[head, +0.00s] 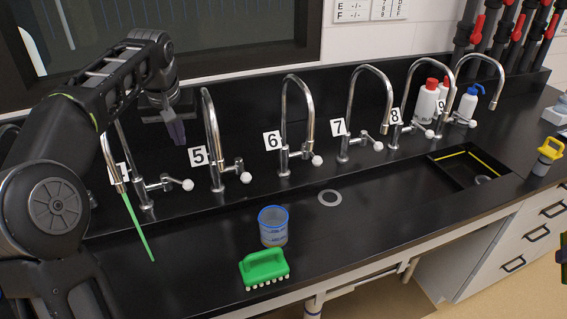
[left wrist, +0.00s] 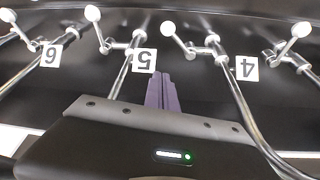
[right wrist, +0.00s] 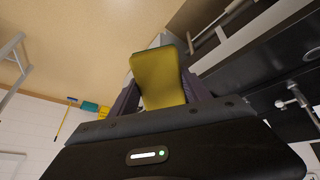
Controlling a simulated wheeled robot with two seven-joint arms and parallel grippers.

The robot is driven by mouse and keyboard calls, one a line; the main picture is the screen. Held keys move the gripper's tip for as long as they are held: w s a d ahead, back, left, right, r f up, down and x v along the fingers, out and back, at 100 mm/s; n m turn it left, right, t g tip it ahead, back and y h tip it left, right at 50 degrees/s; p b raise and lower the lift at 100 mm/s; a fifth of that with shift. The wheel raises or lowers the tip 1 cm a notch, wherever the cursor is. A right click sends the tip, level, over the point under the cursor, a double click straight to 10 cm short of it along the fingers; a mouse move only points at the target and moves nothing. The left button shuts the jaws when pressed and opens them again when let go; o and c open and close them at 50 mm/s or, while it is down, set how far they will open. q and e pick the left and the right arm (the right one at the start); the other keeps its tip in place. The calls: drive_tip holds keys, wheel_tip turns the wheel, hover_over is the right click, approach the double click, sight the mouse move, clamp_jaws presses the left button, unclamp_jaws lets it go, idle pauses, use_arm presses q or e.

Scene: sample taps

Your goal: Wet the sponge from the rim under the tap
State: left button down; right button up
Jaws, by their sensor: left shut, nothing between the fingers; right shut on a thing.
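A yellow sponge (right wrist: 160,80) is held between the fingers of my right gripper (right wrist: 165,95) in the right wrist view. In the head view only a sliver of that gripper shows at the right edge, away from the taps. My left gripper (head: 178,134) is shut and empty, raised behind the sink between tap 4 and tap 5 (head: 212,140). Its closed purple fingers (left wrist: 160,92) show in the left wrist view near the label 5 and the label 4 (left wrist: 247,68). Taps 6 (head: 284,130), 7 (head: 347,120), 8 (head: 394,110) and 9 stand farther right, with white-knobbed levers.
A blue-rimmed cup (head: 273,228) and a green brush (head: 265,268) stand at the counter's front. Bottles (head: 427,103) stand behind taps 8 and 9. A yellow-topped container (head: 548,155) is at right, beside a sunken basin (head: 470,165).

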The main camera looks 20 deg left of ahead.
sight(177, 181)
idle(0.3)
drive_tip(key=shift+r+p, duration=0.5)
drive_tip(key=shift+r, duration=0.2)
drive_tip(key=shift+s, duration=0.1)
use_arm(q)
wheel_tip(177, 181, down, 10)
drive_tip(key=shift+s+d, duration=0.15)
drive_tip(key=shift+s, duration=0.05)
